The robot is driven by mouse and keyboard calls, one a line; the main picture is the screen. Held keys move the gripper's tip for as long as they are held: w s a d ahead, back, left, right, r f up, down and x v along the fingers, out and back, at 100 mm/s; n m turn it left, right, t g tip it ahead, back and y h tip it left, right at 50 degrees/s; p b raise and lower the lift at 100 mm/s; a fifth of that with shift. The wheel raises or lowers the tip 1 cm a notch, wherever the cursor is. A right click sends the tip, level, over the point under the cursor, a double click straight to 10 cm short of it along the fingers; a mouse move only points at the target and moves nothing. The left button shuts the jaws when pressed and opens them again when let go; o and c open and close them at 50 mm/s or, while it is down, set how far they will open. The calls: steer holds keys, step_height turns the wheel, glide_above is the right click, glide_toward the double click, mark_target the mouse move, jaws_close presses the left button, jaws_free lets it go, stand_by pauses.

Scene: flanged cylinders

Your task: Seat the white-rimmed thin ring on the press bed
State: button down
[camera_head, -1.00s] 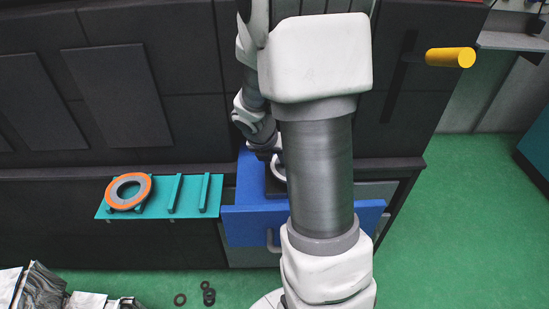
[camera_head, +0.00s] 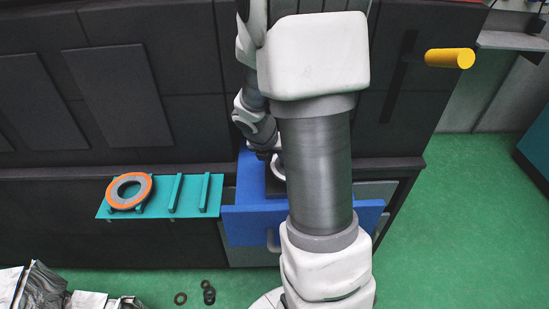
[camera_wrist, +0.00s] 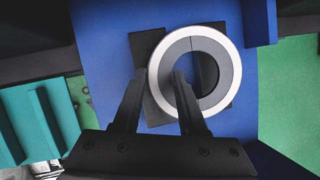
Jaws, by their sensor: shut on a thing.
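The white-rimmed thin ring (camera_wrist: 231,52) has a grey inner band and an open hole. It lies over a dark square plate (camera_wrist: 142,45) on the blue press bed (camera_wrist: 110,45). In the head view the ring (camera_head: 277,172) shows only partly, behind my arm. My gripper (camera_wrist: 159,78) is shut on the ring's left wall, one finger outside it and one in the hole. The ring covers most of the plate. I cannot tell whether it touches the plate or hangs just above it. In the head view the gripper's fingers are hidden.
An orange-rimmed ring (camera_head: 110,193) lies on a teal ribbed shelf (camera_head: 191,207) left of the blue bed. Small dark rings (camera_head: 209,297) lie on the green floor. A yellow cylinder (camera_head: 450,58) sticks out at upper right. The blue bed has raised blocks at its edges.

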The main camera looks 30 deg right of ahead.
steer(key=shift+f, duration=0.3)
stand_by(0.8)
steer(key=shift+p, duration=0.5)
stand_by(1.4)
steer(key=shift+f+b, duration=0.55)
steer(key=shift+f, duration=0.1)
stand_by(0.6)
steer(key=shift+c, duration=1.9)
jaws_free()
steer(key=shift+p+v, duration=2.9)
steer(key=shift+v, duration=0.6)
